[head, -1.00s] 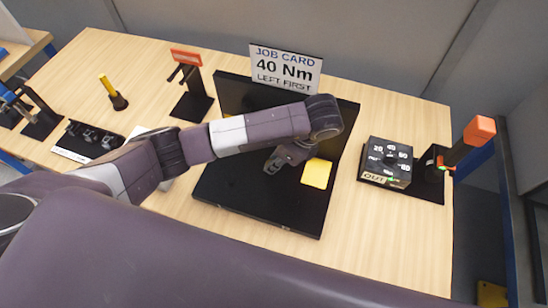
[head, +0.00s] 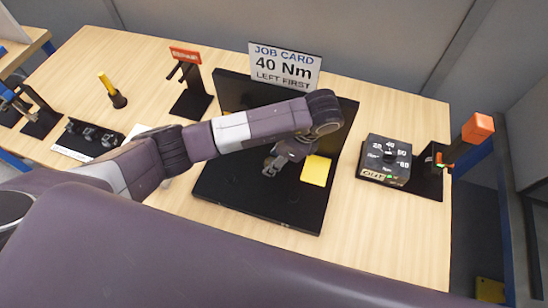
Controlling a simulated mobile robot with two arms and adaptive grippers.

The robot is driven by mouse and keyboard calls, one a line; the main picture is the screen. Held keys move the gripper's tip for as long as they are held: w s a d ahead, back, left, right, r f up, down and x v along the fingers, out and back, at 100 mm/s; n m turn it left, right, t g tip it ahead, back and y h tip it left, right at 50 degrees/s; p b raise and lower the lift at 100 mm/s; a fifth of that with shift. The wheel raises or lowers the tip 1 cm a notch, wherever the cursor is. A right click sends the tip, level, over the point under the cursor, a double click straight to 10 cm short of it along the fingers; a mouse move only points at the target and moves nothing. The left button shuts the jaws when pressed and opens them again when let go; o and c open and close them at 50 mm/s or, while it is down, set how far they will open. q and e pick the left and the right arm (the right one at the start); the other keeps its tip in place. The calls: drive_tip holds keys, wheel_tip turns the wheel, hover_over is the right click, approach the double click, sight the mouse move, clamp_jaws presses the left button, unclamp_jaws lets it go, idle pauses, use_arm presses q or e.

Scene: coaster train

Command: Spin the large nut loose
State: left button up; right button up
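My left gripper (head: 270,169) points down over the black base plate (head: 265,208), just left of a yellow square block (head: 316,170). My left arm crosses in front of the black back panel (head: 237,90) and hides much of it. I cannot make out the large nut; the gripper and arm cover that part of the fixture. The gripper's fingers are small and dark, so I cannot tell if they are apart or closed on something. My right gripper is not in view.
A job card (head: 285,66) reads 40 Nm, left first. A dial box (head: 386,160) and an orange-topped tool in a stand (head: 478,128) are at the right. A red-topped stand (head: 190,95), a yellow-handled tool (head: 112,92) and a socket tray (head: 88,138) are at the left.

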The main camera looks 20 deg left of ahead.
use_arm(q)
drive_tip(key=shift+r, duration=0.15)
drive_tip(key=shift+w+d+r, duration=0.15)
drive_tip(key=shift+d+r, duration=0.1)
drive_tip(key=shift+r, duration=0.3)
drive_tip(key=v, duration=1)
drive_tip(key=shift+s+d+r, duration=0.2)
drive_tip(key=shift+r, duration=0.05)
